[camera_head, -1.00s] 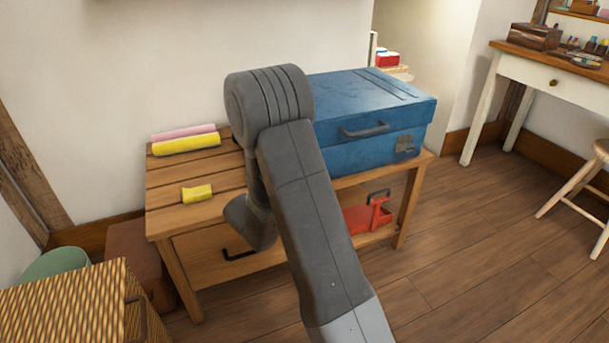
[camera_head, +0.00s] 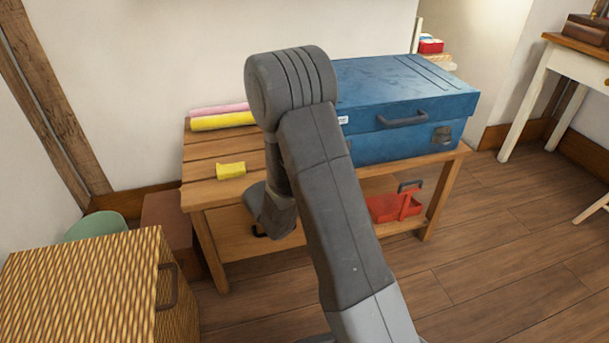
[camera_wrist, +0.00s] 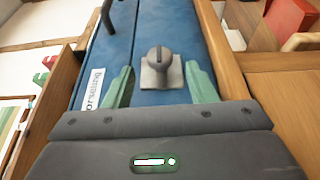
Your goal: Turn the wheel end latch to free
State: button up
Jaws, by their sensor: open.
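A blue case (camera_head: 410,140) lies on a slatted wooden bench, its dark handle on the front. Dark hardware (camera_head: 441,135) shows near the case's right front corner. In the wrist view, a grey latch knob (camera_wrist: 160,58) with a raised grip stands on a square pale plate on the blue case (camera_wrist: 150,20). My gripper (camera_wrist: 160,68) is open, with one green finger on each side of the knob and plate. The fingers look apart from the knob; their depth relative to it is unclear. In the head view my arm hides the gripper and this knob.
A woven basket (camera_head: 85,285) stands front left.

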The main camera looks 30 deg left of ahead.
jog(key=p+v, duration=0.2)
jog(key=v, duration=0.8)
jog(key=shift+w, duration=0.15)
jog(key=b+x, duration=0.3)
jog(key=x, duration=1)
jog(key=shift+w, duration=0.3)
jog(key=shift+s+d, duration=0.1)
